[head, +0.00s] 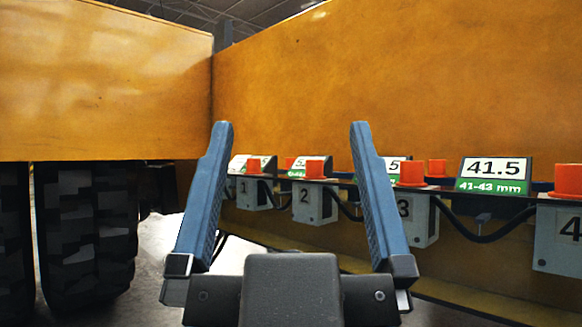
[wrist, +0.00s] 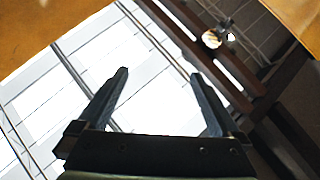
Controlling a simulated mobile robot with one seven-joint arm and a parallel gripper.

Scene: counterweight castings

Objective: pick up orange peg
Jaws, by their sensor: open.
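Several orange pegs stand on a dark shelf along the yellow wall in the head view. One orange peg (head: 411,173) stands above box 3, another orange peg (head: 315,169) above box 2, and another orange peg (head: 567,179) above box 4 at the right edge. A smaller orange peg (head: 253,166) is above box 1. My gripper (head: 291,128) is open and empty, its two blue fingers raised in front of the shelf. The wrist view shows the open gripper (wrist: 163,78) against a bright ceiling, with no peg in it.
A display sign (head: 491,175) reads 41.5 and 41-43 mm. Numbered grey boxes hang below the shelf, such as box 3 (head: 418,222), with black cables between them. Large black tyres (head: 88,235) stand at the left under a yellow body (head: 100,85).

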